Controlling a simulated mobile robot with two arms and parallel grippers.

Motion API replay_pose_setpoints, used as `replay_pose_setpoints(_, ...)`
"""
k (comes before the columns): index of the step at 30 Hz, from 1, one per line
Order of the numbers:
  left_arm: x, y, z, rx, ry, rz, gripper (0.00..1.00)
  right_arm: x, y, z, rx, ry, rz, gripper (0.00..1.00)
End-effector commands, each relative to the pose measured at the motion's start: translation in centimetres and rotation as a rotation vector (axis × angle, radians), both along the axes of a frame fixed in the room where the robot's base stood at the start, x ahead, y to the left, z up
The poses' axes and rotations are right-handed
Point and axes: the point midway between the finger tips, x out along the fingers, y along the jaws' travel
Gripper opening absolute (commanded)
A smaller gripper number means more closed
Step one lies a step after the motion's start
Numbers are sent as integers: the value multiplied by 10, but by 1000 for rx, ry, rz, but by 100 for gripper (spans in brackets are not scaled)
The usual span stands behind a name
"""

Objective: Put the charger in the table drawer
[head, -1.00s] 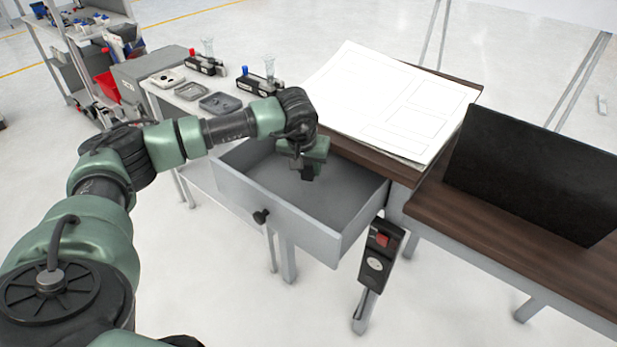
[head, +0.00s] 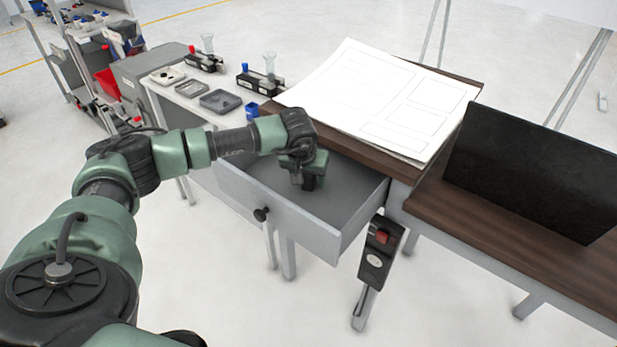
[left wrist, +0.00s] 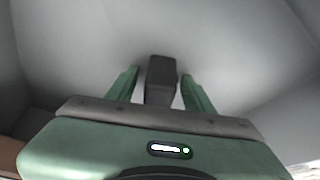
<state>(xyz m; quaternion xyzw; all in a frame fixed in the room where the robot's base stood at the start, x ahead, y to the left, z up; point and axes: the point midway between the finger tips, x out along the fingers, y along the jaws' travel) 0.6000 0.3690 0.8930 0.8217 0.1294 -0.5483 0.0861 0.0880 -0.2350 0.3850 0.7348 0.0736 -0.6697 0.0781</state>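The charger is a small dark block (head: 310,183) low inside the open table drawer (head: 345,236). In the left wrist view the charger (left wrist: 160,80) stands between my two green fingers, with a narrow strip of drawer floor showing beside it. My left gripper (head: 307,180) reaches down into the drawer and also shows in the left wrist view (left wrist: 159,76). Its fingers look open around the charger. Whether the charger rests fully on the floor is hard to see. My right gripper is not in view.
The drawer's front wall and black knob (head: 261,214) face me. White sheets (head: 375,95) cover the wooden tabletop (head: 375,155). A black panel (head: 535,170) stands at right. A device with a red switch (head: 380,245) hangs near the table leg. A side table with trays (head: 220,101) stands behind.

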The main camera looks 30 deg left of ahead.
Motion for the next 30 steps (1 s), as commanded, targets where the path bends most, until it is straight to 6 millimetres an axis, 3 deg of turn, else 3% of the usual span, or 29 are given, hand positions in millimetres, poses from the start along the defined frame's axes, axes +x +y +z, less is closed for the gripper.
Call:
replay_pose_setpoints(8,-2,-1,10,0,-3,-2,52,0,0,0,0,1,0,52)
replay_pose_setpoints(21,-34,-11,91,0,-5,-2,52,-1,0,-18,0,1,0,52)
replay_pose_setpoints(30,-44,-14,114,0,0,0,52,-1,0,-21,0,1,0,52)
